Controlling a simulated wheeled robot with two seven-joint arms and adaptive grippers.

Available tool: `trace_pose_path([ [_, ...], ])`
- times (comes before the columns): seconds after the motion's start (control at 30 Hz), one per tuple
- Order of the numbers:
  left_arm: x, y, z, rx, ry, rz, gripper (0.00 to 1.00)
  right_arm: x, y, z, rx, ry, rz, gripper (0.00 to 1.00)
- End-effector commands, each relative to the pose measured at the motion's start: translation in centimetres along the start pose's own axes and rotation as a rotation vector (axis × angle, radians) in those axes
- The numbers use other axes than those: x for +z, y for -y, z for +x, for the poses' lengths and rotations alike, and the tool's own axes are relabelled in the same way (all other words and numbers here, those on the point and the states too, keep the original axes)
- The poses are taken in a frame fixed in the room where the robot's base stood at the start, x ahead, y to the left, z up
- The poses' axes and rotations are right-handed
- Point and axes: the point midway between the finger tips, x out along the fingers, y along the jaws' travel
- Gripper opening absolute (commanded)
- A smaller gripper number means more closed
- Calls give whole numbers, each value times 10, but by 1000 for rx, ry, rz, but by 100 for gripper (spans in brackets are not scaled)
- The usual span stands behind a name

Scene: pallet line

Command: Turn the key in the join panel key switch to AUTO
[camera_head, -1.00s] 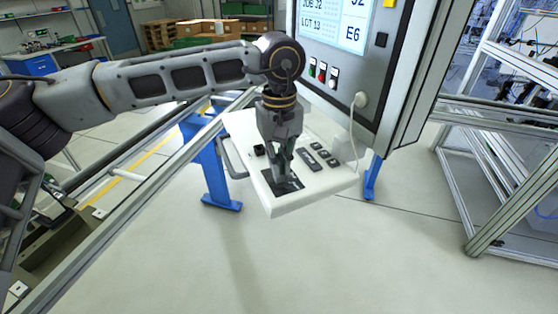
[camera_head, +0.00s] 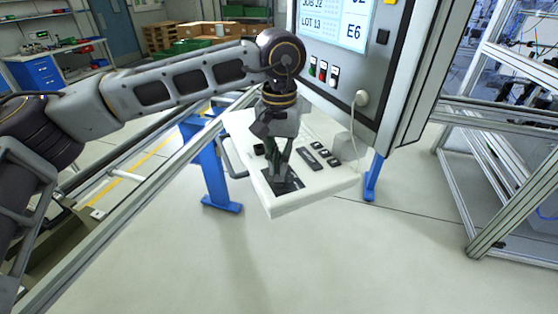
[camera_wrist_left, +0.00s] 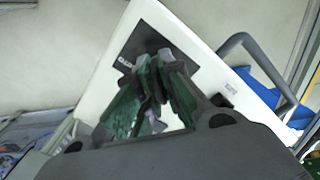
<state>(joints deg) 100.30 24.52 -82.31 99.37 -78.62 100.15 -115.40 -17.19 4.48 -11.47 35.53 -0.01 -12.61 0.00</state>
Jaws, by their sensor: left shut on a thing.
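The join panel (camera_head: 315,190) is a white sloping box below the large screen cabinet. Its dark key switch plate (camera_head: 298,178) is on the near part of the top face; the plate also shows in the left wrist view (camera_wrist_left: 138,45). My left gripper (camera_head: 279,186) points down onto this plate, with its fingers closed together there. In the left wrist view the fingertips (camera_wrist_left: 160,68) meet over the plate. The gripper is shut on the key, which the fingers hide. The key's angle and the AUTO mark cannot be read. My right gripper is not in view.
Black buttons (camera_head: 322,152) sit farther back on the panel. A grey handle (camera_head: 228,160) sticks out at its left side. The screen cabinet (camera_head: 390,75) stands close behind, with a cable (camera_head: 358,115). A metal rail (camera_head: 130,195) runs below my left arm.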

Motion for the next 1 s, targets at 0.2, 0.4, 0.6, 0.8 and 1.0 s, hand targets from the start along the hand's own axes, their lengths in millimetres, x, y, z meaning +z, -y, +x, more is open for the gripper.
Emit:
trace_pose_path([
  [0.2, 0, -1, 1, 1, 0, 122, 0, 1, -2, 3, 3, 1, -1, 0],
  [0.4, 0, 0, 0, 0, -1, 127, 31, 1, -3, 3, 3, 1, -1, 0],
  [0.6, 0, 0, 0, 0, 0, 125, 33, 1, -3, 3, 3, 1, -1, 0],
  [0.8, 0, 0, 0, 0, 0, 124, 54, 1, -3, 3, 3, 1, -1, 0],
  [1.0, 0, 0, 0, 0, 0, 124, 55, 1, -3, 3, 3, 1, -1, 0],
])
